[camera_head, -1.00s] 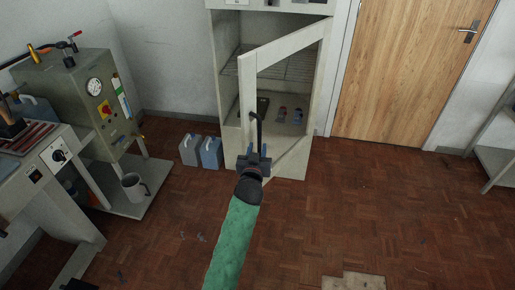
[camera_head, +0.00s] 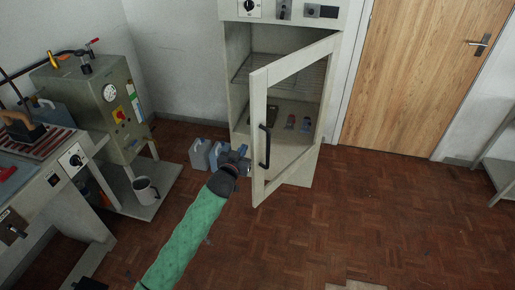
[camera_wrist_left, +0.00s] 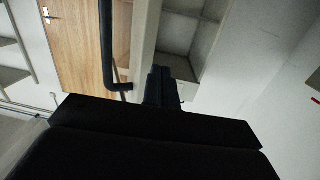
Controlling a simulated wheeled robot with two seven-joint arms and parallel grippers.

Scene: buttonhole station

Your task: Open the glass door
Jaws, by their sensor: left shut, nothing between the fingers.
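The glass door (camera_head: 259,140), with a pale frame, stands partly open on the pale cabinet (camera_head: 240,100), swung out from its right side. Its black bar handle (camera_head: 265,147) is upright on the outer face near the free left edge; it also shows in the left wrist view (camera_wrist_left: 108,48). My left gripper (camera_head: 241,158) is shut and empty, just left of the door's free edge and off the handle. In the left wrist view its closed fingers (camera_wrist_left: 160,88) point along the door edge, with the cabinet opening behind. I cannot tell if they touch the door. My right gripper is not in view.
Inside the cabinet are a wire shelf (camera_head: 285,75) and small items. Grey-blue canisters (camera_head: 200,154) stand on the floor left of the cabinet.

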